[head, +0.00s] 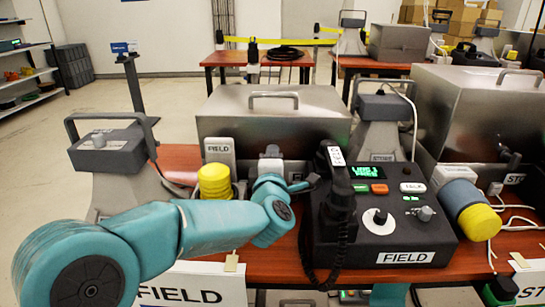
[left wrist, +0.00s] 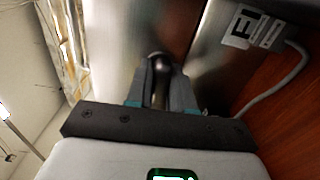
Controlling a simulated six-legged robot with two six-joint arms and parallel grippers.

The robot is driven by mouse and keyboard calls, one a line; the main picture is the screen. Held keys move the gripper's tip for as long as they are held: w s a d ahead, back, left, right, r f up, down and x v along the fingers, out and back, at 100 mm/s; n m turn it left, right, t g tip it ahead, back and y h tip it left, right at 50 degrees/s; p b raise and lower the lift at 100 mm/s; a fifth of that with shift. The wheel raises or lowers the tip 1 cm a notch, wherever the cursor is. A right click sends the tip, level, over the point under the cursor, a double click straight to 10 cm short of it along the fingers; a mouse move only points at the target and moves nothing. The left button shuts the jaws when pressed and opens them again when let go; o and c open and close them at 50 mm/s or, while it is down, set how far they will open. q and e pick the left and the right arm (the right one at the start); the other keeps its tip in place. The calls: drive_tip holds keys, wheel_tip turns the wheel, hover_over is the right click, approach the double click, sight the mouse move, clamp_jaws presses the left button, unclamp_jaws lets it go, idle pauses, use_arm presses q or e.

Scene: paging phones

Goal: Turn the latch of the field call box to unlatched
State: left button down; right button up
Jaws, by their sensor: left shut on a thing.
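The field call box (head: 225,127) is a brushed metal case with a top handle, standing on the red-brown table behind the black FIELD console. In the head view my teal left arm reaches across the table to its front, and my left gripper (head: 271,153) is up against that face. In the left wrist view the gripper (left wrist: 160,90) is shut on the latch (left wrist: 158,75), a dark rounded lever between the fingers on the metal front. The latch is hidden in the head view, and its exact angle is hard to tell. My right gripper is not in view.
The black FIELD console (head: 405,240) with a handset (head: 337,195) stands just right of my arm. A yellow cylinder (head: 214,183) is close to the left. A second metal box (head: 475,105) is at right. White cables lie on the table at right.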

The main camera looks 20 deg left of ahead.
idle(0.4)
use_arm(q)
drive_tip(key=c, duration=1.1)
unclamp_jaws()
